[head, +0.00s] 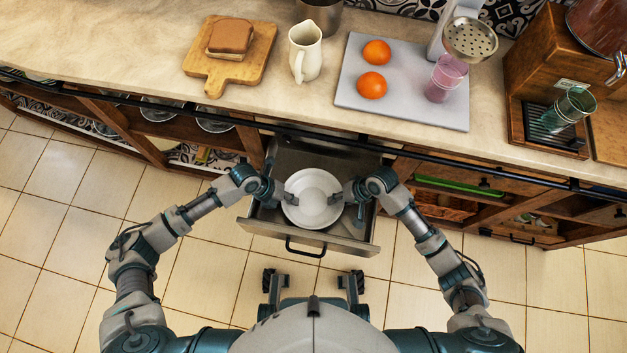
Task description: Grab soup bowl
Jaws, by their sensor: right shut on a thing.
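The white soup bowl (312,200) sits upright in the open drawer (310,240), below the counter's front edge. My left gripper (287,197) is at the bowl's left rim, close against it; its fingers are too small and partly hidden to show whether they are open or shut. My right gripper (342,195) is shut on the bowl's right rim. The bowl lies between the two grippers. Its underside and any contact with the drawer floor are hidden.
The drawer handle (305,247) faces my base. Open shelves flank the drawer.

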